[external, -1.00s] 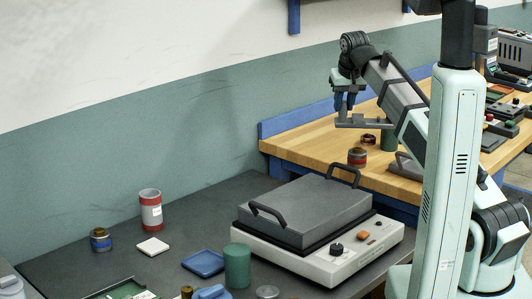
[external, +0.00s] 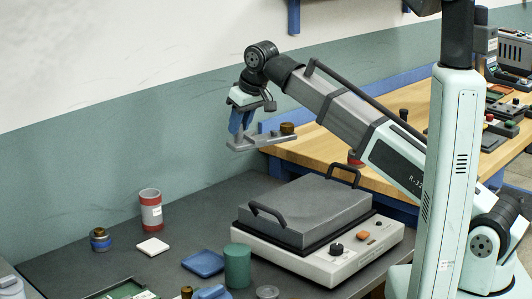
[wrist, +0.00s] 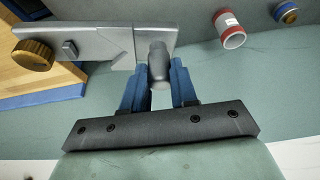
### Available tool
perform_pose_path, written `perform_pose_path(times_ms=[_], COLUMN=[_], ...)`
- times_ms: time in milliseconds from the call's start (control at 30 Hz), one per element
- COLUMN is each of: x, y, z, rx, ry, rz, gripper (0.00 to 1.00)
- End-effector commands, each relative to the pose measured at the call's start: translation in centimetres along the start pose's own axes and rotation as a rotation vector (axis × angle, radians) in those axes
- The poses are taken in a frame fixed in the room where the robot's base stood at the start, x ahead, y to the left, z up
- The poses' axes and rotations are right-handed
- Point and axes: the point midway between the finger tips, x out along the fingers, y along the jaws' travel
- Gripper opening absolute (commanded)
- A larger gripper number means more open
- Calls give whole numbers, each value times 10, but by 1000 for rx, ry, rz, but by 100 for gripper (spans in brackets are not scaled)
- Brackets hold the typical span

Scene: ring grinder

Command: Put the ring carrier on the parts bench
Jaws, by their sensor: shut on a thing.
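The ring carrier, taken to be the flat grey metal bar (external: 268,138) with a brass knob on one end, is held in the air by my gripper (external: 241,122). In the wrist view the blue fingers (wrist: 158,82) are shut on its grey post, and the bar (wrist: 98,45) reaches left to the brass knob (wrist: 33,58). In the external view it hangs behind the grinder, clear of both benches. The wooden bench (external: 316,143) is to the right and the dark bench (external: 200,210) in front. I cannot tell which is the parts bench.
The grinder (external: 320,260) with its grey handled block stands on the dark bench. A red-and-white can (external: 151,210), a small blue can (external: 100,240), a white square (external: 153,247), a blue tray (external: 203,263) and a green cylinder (external: 237,266) are around it. Dark bench space is clear behind them.

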Motion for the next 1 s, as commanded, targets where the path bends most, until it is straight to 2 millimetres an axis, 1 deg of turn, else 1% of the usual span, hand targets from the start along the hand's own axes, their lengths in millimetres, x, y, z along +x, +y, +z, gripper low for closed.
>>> perform_pose_path(times_ms=[33, 100, 300, 400, 633, 700, 767, 1000], x=[0, -1, -3, -4, -8, 6, 16, 60], y=[-20, -44, -108, -132, -178, -174, -173, -173], z=[-1, 0, 7, 11, 21, 28, 32, 50], rx=[-30, -68, -165, -204, -275, -270, -269, -268], ry=[1, 1, 1, 1, 2, 1, 0, -1], rz=[-12, -28, -68, -83, -113, -110, -110, -109], gripper=[0, 0, 0, 0, 0, 0, 0, 0])
